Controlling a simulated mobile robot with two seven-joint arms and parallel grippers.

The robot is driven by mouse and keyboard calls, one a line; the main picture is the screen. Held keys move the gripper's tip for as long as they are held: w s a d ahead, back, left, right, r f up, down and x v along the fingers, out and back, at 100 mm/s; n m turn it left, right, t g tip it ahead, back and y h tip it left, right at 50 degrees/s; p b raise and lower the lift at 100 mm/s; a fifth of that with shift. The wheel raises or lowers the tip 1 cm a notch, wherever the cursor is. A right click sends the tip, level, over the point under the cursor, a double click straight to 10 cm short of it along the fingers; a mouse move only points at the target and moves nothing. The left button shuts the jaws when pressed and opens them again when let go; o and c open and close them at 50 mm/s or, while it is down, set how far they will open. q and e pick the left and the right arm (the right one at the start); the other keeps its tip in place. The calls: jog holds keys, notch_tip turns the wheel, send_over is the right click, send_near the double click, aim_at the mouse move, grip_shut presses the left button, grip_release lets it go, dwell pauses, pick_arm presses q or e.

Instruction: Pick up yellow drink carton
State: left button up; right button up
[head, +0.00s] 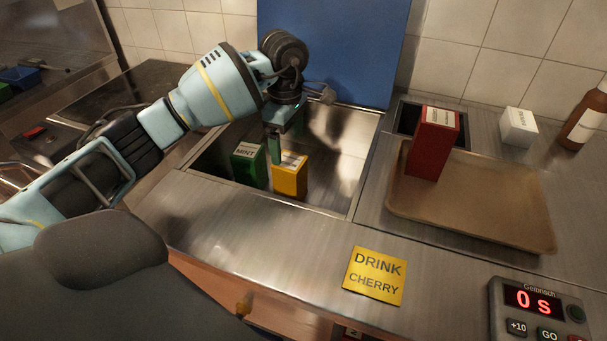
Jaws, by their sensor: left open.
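The yellow drink carton (289,180) stands upright in the sunken metal basin, in the middle of the head view. A green carton marked MINT (248,165) stands close to its left. My left gripper (283,150) points down from above, at the top of the yellow carton. Its jaws are open; the fingertips are small and partly cover the carton's upper edge. I cannot tell whether they touch it. My right gripper is not in view.
A red carton (433,145) stands on a brown tray (480,220) at the right. Behind it are a white box (517,127) and a brown bottle (585,118). A yellow DRINK CHERRY note (375,276) and a timer (540,310) are at the front. A blue board (335,50) stands behind the basin.

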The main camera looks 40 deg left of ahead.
aim_at(290, 161)
pick_arm(q)
jog(key=shift+s+r, duration=0.15)
jog(key=shift+s, duration=0.15)
jog(key=shift+d+f, duration=0.1)
jog(key=shift+f, duration=1.25)
jog(key=shift+d+f, duration=0.2)
jog(key=shift+f, duration=1.1)
jog(key=shift+d+f, duration=0.2)
jog(key=shift+f, duration=1.05)
jog(key=c, duration=1.2)
jog(key=shift+c, duration=0.3)
jog(key=shift+r, duration=0.1)
